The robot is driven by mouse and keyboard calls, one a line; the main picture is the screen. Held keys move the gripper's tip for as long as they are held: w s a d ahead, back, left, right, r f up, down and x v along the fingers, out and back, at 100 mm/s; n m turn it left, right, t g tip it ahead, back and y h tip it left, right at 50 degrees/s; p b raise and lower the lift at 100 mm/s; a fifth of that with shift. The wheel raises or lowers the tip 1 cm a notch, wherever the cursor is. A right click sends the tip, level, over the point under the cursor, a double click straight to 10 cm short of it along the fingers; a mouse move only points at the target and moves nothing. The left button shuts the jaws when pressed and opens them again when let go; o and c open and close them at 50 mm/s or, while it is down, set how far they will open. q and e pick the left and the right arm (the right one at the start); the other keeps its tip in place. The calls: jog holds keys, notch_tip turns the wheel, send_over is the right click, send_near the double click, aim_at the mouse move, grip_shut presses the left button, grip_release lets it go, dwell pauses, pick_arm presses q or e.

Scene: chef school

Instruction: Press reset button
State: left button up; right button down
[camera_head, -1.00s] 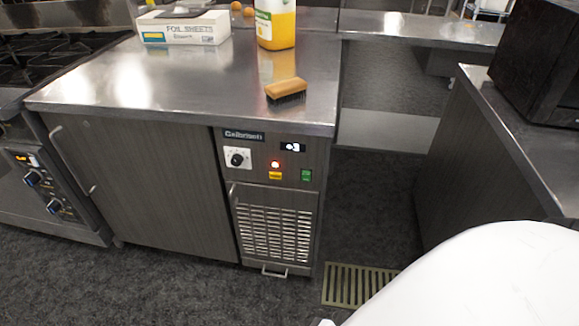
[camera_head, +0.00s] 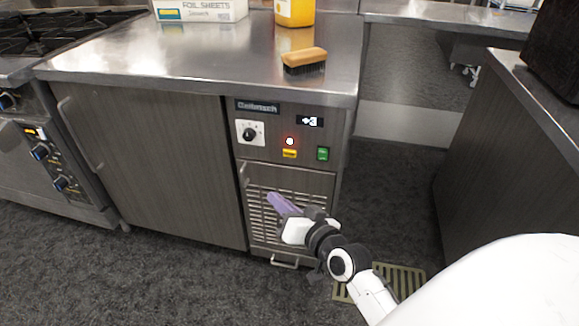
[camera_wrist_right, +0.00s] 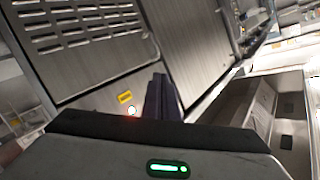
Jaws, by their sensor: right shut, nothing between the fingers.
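The control panel (camera_head: 271,134) is on the upper right front of the under-counter cabinet. My right gripper (camera_head: 276,201) is shut and empty, with purplish fingers in front of the vent grille, below and slightly left of the lit button. In the right wrist view, the dark fingers (camera_wrist_right: 161,98) are beside the lit button (camera_wrist_right: 132,111) and yellow label (camera_wrist_right: 125,97). My left gripper is not in view.
The steel countertop (camera_head: 190,60) carries a wooden brush (camera_head: 304,58), a foil box (camera_head: 200,10) and a yellow bottle (camera_head: 294,10). A stove (camera_head: 50,150) stands at left, another counter (camera_head: 500,150) at right. Open floor lies in front.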

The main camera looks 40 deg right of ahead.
aim_at(290, 154)
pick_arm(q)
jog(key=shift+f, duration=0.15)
pick_arm(e)
jog(key=shift+w+d+r+m+t+h, duration=0.15)
jog(key=shift+w+d+r+m+t, duration=0.15)
jog(key=shift+w+d+r, duration=0.2)
jog(key=shift+w+d+r+m+t+h, duration=0.15)
jog(key=shift+w+d+r+m+t, duration=0.1)
jog(key=shift+d+r+m, duration=0.25)
jog(key=shift+d+f, duration=0.1)
jog(key=shift+f, duration=0.05)
pick_arm(q)
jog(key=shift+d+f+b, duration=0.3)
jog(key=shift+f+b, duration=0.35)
jog(key=shift+b, duration=1.2)
pick_arm(e)
jog(key=shift+w+d, duration=1.45)
jog(key=shift+d, duration=0.2)
jog(key=shift+w+d, duration=1.4)
jog(key=shift+d, duration=0.25)
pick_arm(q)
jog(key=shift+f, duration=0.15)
